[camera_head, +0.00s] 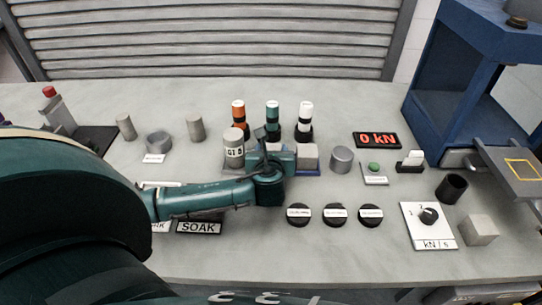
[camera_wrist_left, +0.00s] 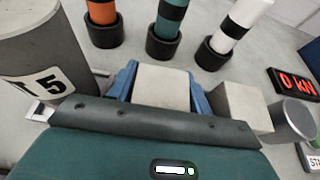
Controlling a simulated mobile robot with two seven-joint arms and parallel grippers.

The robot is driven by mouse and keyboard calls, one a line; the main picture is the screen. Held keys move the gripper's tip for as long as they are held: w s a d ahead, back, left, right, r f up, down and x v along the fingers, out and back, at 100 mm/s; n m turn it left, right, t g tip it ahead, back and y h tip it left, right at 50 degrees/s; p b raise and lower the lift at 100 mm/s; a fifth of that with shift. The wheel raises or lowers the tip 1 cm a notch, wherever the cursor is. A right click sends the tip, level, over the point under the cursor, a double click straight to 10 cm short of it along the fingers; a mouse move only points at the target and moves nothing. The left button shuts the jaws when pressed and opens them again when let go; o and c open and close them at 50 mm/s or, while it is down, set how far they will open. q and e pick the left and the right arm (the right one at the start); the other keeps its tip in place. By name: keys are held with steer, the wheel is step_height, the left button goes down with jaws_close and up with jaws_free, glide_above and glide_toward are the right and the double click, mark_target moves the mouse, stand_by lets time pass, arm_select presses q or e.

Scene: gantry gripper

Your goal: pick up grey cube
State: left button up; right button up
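My left gripper (camera_head: 273,158) is over the middle of the bench, in front of the upright specimens. In the left wrist view a grey cube (camera_wrist_left: 162,88) lies between two blue finger-like parts (camera_wrist_left: 202,97), one on each side. I cannot tell whether they press on it. In the head view the gripper mostly hides this cube. A second grey cube (camera_head: 307,152) stands just right of the gripper on a dark blue base; it also shows in the left wrist view (camera_wrist_left: 245,107). A third grey cube (camera_head: 480,230) sits at the right front. My right gripper is not in view.
A cylinder marked with a label (camera_head: 234,146) stands close left of the gripper. Orange, teal and white cylinders (camera_head: 304,115) stand behind it. A grey cylinder (camera_head: 341,160) is to the right. Black round knobs (camera_head: 335,214) lie in front. A blue press frame (camera_head: 470,85) fills the right.

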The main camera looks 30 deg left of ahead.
mark_target(272, 145)
arm_select(q)
steer(key=c, duration=0.8)
steer(key=shift+o, duration=0.2)
steer(key=shift+r, duration=0.1)
step_height(272, 145, up, 10)
steer(key=shift+f+p, duration=0.1)
steer(key=shift+p, duration=0.8)
steer(key=shift+d, duration=0.1)
